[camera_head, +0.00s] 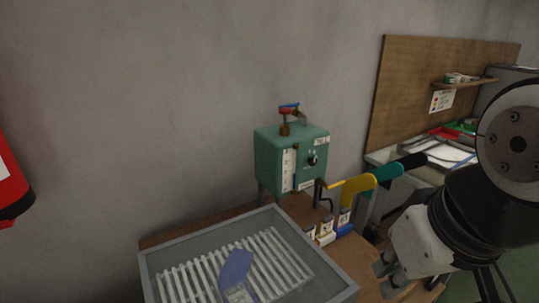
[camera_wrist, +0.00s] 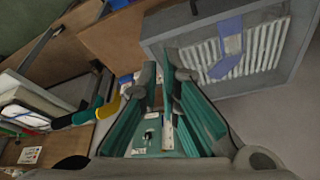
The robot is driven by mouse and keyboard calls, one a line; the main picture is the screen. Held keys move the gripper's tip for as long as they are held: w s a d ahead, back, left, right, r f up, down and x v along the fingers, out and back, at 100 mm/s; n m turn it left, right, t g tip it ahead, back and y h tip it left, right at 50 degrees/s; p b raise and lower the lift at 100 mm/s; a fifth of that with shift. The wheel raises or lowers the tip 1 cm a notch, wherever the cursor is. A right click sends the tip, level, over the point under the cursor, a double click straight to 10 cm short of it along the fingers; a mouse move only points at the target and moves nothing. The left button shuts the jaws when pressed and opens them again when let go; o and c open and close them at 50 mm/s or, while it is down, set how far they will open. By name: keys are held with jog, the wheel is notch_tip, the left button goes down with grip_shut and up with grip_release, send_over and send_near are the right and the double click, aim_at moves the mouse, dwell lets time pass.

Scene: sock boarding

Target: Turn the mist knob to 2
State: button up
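The mist knob (camera_head: 312,159) is a small dark knob with a pale mark, on the front of a teal box (camera_head: 268,155). Its setting is too small to read. In the wrist view the teal box (camera_wrist: 158,150) shows between my fingers, with a small dark knob (camera_wrist: 148,136) on it. My gripper (camera_head: 384,279) is at the lower right of the head view, right of the box and apart from it. Its two fingers stand apart with nothing between them; the wrist view also shows the gap between the fingers (camera_wrist: 160,75).
A grey-framed tray (camera_head: 320,283) with white slats and a blue sock-like piece (camera_head: 236,270) lies in front of the box. Yellow (camera_head: 352,187) and teal (camera_head: 389,172) sock-shaped forms stand to its right. A red object (camera_head: 10,185) is at the left edge.

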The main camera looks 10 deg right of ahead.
jog(key=o, duration=0.4)
jog(key=shift+w+a+f, duration=0.1)
jog(key=shift+a+f, duration=0.1)
jog(key=o, duration=0.3)
jog(key=w+a+f+m+y, duration=0.1)
jog(key=a+m+g+y, duration=0.1)
jog(key=a, duration=0.1)
jog(key=w+a+f+m+g+y, duration=0.1)
jog(key=shift+w+a+f+b, duration=0.3)
jog(key=shift+a+f+b, duration=0.05)
jog(key=shift+b, duration=0.05)
jog(key=shift+o, duration=0.2)
jog(key=w+a+f+m+t+y+b, duration=0.1)
jog(key=w+a+m+y, duration=0.1)
jog(key=w+m+y, duration=0.35)
jog(key=w+a+m+t+y+b, duration=0.1)
jog(key=w+a+m+y, duration=0.15)
jog(key=w+m, duration=0.6)
jog(key=m+t+h+b, duration=0.2)
jog(key=m+t+h, duration=0.2)
jog(key=m+t, duration=0.9)
send_near(314, 162)
jog(key=shift+m+g, duration=0.3)
jog(key=shift+m, duration=0.4)
jog(key=x, duration=0.9)
jog(key=shift+r, duration=0.3)
jog(key=shift+c, duration=0.6)
grip_shut()
